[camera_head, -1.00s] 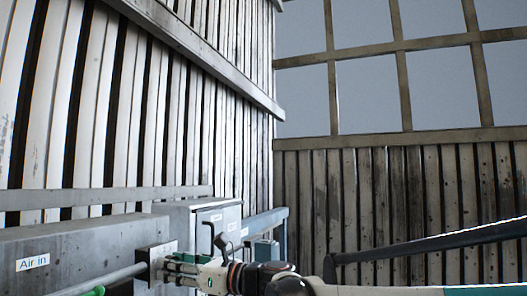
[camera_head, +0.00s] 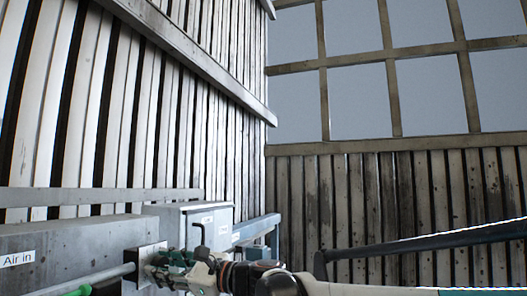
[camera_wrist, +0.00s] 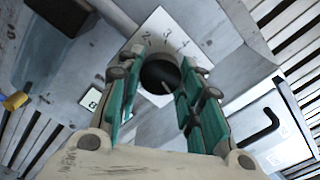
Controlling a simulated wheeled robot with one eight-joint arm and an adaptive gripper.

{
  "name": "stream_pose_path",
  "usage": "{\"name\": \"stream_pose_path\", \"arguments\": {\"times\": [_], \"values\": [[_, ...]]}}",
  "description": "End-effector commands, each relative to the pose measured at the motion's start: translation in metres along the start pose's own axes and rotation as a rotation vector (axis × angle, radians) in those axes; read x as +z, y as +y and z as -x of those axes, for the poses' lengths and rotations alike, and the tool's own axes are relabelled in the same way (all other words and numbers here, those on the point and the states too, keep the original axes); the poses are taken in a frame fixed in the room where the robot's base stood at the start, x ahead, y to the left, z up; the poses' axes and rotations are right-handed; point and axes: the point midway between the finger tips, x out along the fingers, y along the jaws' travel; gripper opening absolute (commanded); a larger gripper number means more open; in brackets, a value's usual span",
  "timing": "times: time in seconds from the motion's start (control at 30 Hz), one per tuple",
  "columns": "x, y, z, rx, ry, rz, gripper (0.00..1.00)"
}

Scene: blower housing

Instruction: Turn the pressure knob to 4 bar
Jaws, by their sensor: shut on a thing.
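The pressure knob (camera_wrist: 158,72) is a dark round knob between my gripper's green-padded fingers in the wrist view. It sits on a white dial plate (camera_wrist: 150,27) with the figures 2, 3 and 4 visible along its upper edge. A short light mark shows near the knob's lower right; I cannot tell exactly which figure it points at. My gripper (camera_wrist: 163,76) is shut on the knob, and its fingers cover parts of the plate's sides. In the head view my gripper (camera_head: 160,267) is at the plate (camera_head: 149,254), hiding the knob.
A grey housing (camera_head: 60,240) with an "Air in" label stands at the left, with a pipe (camera_head: 105,276) running to the plate. A grey box with a black bent handle (camera_wrist: 262,128) is close beside my gripper. A small display (camera_wrist: 92,99) shows at the left in the wrist view.

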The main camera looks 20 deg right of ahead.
Motion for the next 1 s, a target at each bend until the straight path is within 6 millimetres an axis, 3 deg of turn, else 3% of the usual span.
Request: {"name": "stream_pose_path", "arguments": {"times": [1.0], "values": [[0.0011,0.0009,0.0016,0.001,0.000,0.966,0.10]]}}
